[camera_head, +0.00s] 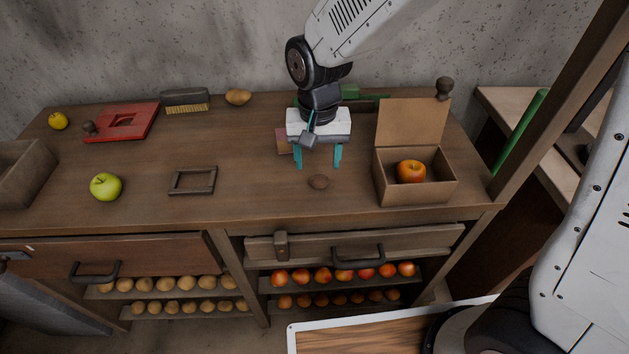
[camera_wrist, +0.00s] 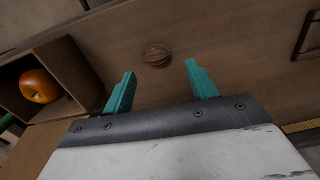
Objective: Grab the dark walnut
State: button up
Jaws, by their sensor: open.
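The dark walnut (camera_head: 318,182) lies on the wooden worktop, a little left of the open box. It also shows in the wrist view (camera_wrist: 157,56), just beyond the fingertips and roughly midway between them. My gripper (camera_head: 318,165) is above the worktop with its teal fingers pointing down, slightly behind the walnut in the head view. In the wrist view my gripper (camera_wrist: 160,72) is open, with nothing between its fingers.
An open box (camera_head: 417,192) with a red-orange apple (camera_head: 410,171) stands right of the walnut. A small frame (camera_head: 193,181), a green apple (camera_head: 106,187) and a red board (camera_head: 121,122) lie to the left. The worktop's front edge is near the walnut.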

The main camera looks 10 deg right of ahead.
aim_at(320, 176)
jog(key=f, duration=0.5)
jog(key=shift+s+d+f, duration=0.15)
jog(key=shift+d, duration=0.05)
jog(key=c, duration=1)
